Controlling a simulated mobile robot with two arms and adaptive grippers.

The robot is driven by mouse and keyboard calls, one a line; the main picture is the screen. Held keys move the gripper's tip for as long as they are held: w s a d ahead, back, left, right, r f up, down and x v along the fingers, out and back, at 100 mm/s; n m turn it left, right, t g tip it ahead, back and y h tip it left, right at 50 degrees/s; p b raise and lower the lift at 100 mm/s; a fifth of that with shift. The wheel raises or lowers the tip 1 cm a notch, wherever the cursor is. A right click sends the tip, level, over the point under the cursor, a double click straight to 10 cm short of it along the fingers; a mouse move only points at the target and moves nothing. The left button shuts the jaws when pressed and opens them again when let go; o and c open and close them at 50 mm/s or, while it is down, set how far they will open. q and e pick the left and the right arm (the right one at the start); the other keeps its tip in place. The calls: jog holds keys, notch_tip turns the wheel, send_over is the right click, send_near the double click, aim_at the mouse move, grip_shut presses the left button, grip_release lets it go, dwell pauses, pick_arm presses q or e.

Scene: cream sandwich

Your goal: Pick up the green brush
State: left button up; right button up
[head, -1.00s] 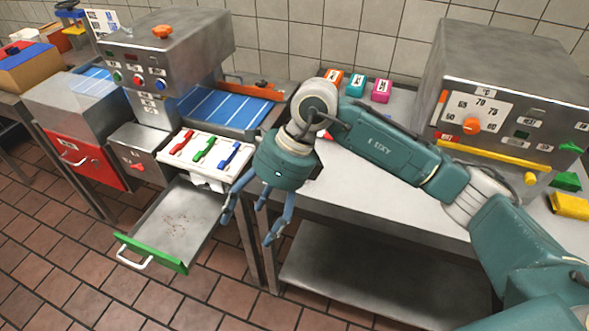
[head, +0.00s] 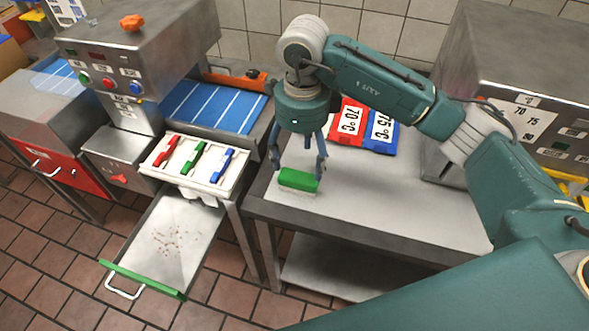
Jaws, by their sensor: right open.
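The green brush (head: 298,180) is a green block with a pale bristle side underneath, lying on the steel table near its left end. My right gripper (head: 298,167) points down just above the brush, with its blue fingers spread open. One finger is near each end of the brush. I cannot tell whether either finger touches it. My left gripper is not in view.
Red (head: 348,121) and blue (head: 381,128) temperature-marked items lie behind my right gripper. A white tray (head: 240,172) with red, green and blue handled pieces is at the left. An open drawer (head: 175,232) juts out below. The table's front middle is clear.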

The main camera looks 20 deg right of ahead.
aim_at(300, 181)
jog(key=f, duration=0.2)
jog(key=s+f+p, duration=0.1)
jog(key=f, duration=0.1)
jog(key=shift+f, duration=0.3)
notch_tip(300, 181, down, 4)
jog(key=shift+a+f+p, duration=0.1)
jog(key=shift+f+p, duration=0.1)
jog(key=shift+p, duration=1)
jog(key=shift+f, duration=0.15)
jog(key=shift+w, duration=0.1)
jog(key=c, duration=0.8)
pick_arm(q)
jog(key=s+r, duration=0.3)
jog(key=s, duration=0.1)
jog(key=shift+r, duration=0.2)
pick_arm(e)
jog(key=c, duration=0.5)
